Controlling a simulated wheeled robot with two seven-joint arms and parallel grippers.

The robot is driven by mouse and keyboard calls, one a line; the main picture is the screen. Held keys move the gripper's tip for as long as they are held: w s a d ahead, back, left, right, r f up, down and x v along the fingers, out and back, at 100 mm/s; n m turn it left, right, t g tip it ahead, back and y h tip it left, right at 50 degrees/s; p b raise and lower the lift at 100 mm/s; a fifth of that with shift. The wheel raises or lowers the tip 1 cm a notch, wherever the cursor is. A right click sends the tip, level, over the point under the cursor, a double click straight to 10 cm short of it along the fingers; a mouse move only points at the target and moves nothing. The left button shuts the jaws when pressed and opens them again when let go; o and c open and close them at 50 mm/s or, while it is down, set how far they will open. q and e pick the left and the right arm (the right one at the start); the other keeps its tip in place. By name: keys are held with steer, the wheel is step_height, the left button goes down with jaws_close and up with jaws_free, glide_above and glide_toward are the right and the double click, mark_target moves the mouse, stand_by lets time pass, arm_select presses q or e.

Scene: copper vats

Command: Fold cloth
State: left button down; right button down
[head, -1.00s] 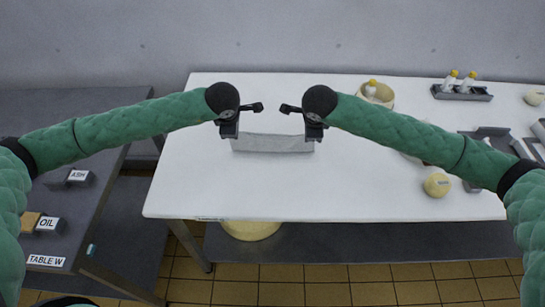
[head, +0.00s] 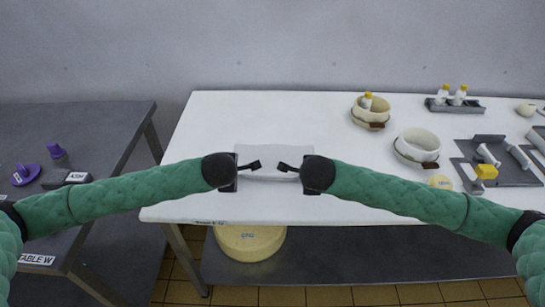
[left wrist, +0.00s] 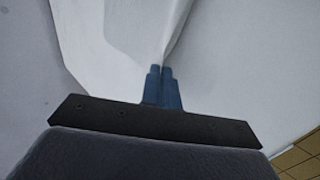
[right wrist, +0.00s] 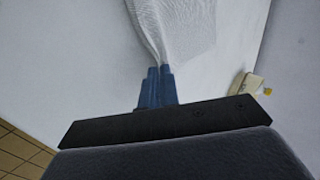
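A whitish cloth (head: 275,153) is on or just above the white table (head: 215,120), between my two grippers; its height is hard to judge. My left gripper (head: 256,165) is shut, and in the left wrist view a creased fold of the cloth (left wrist: 110,45) runs into its blue fingertips. My right gripper (head: 284,167) is also shut, and in the right wrist view the textured cloth (right wrist: 188,25) narrows into its fingertips. The grippers are close together, near the cloth's middle in the head view. My grippers and forearms hide part of its near side.
Right of the cloth stand a white bowl (head: 417,142), another bowl (head: 372,109), a rack with yellow-capped bottles (head: 455,106) and a grey tray (head: 505,172). A yellow wheel (head: 250,242) sits beneath the table. A dark table (head: 110,130) is at left.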

arm_select(q)
steer(key=c, duration=1.3)
jaws_free()
arm_select(e)
steer(key=c, duration=1.3)
jaws_free()
arm_select(q)
steer(key=shift+s+r, duration=0.2)
steer(key=shift+r, duration=0.3)
arm_select(e)
steer(key=shift+s+r, duration=0.15)
steer(key=shift+r, duration=0.35)
arm_select(q)
steer(key=shift+w+r+v, duration=0.15)
steer(key=shift+v, duration=2.3)
steer(key=shift+w+r+v, duration=0.1)
steer(key=shift+w+v, duration=0.05)
steer(key=shift+v, duration=2.35)
arm_select(e)
steer(key=shift+w+r+v, duration=0.1)
steer(key=shift+w+v, duration=0.05)
steer(key=shift+v, duration=2.35)
steer(key=shift+w+r+v, duration=0.15)
steer(key=shift+v, duration=2.3)
